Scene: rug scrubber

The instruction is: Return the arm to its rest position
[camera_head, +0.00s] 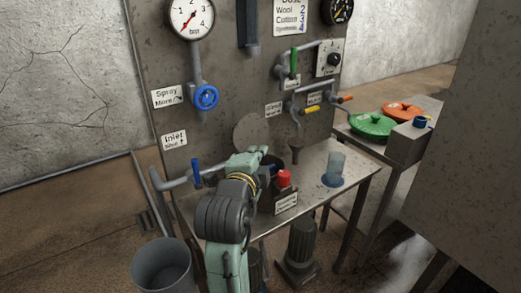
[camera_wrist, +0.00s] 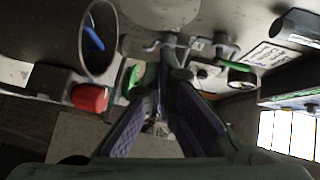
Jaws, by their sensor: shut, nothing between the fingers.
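My arm (camera_head: 228,215), pale green and dark grey, reaches up from the bottom of the head view over the front of the metal table. My gripper (camera_head: 262,153) is at its far end, beside the dark box with the red knob, and partly hidden by my wrist. In the wrist view my gripper (camera_wrist: 166,78) shows as two dark fingers with purplish pads, converging at the tips. It is shut with nothing held.
The metal table (camera_head: 312,160) bears a red knob (camera_head: 284,179), a glass beaker (camera_head: 335,168) and a funnel (camera_head: 295,150). Close by are a blue-handled inlet valve (camera_head: 196,173), a blue wheel valve (camera_head: 206,97) and a grey bucket (camera_head: 162,268). A large cabinet (camera_head: 470,150) stands at right.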

